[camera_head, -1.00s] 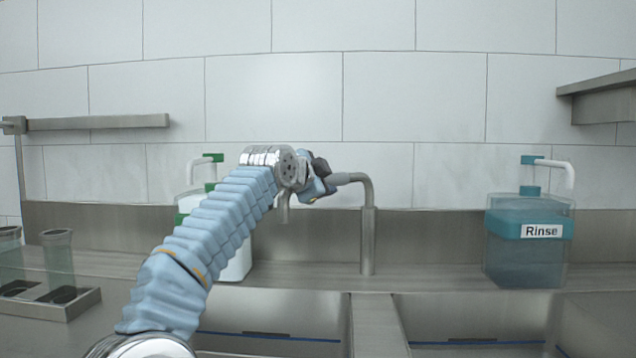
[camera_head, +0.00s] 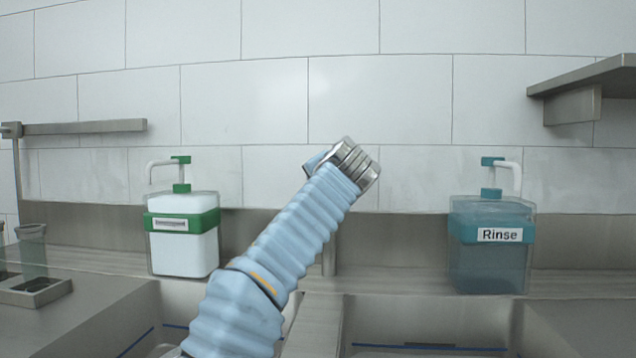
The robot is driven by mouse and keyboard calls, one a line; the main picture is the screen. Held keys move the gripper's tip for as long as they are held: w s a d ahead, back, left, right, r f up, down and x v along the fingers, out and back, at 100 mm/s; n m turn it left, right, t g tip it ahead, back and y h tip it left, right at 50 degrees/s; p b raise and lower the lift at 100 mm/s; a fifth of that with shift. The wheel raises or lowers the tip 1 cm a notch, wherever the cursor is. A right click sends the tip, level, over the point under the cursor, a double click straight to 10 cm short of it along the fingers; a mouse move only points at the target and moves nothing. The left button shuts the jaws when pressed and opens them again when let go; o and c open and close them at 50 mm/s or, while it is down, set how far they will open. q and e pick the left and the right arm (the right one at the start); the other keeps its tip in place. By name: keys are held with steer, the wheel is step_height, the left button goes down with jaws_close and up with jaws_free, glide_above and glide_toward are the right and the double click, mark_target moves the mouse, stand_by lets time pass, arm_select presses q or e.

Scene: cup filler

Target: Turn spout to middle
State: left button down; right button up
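The faucet's upright post (camera_head: 329,258) stands behind the divider between the two sink basins. Only a short lower piece of it shows. Its spout is hidden behind my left arm, so I cannot tell which way it points. My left arm comes up from the bottom, and its silver wrist is in front of the upper faucet. A small blue piece of my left gripper (camera_head: 316,162) shows at the wrist's left side. Its fingers are hidden, so contact with the spout cannot be seen. My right gripper is not in view.
A green-banded white dispenser (camera_head: 183,250) stands left of the faucet, and a blue Rinse dispenser (camera_head: 490,265) stands to the right. The right basin (camera_head: 430,320) looks empty. A holder with clear containers (camera_head: 32,252) is at far left. A metal shelf (camera_head: 585,78) juts in at upper right.

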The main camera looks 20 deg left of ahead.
arm_select(q)
steer(key=shift+w+d, duration=0.1)
steer(key=shift+d, duration=0.1)
stand_by(0.3)
steer(key=c, duration=0.8)
jaws_free()
steer(key=b+v, duration=0.2)
steer(key=v, duration=1.1)
steer(key=shift+d+r+b, duration=0.1)
steer(key=shift+d+b, duration=0.2)
steer(key=shift+b, duration=0.1)
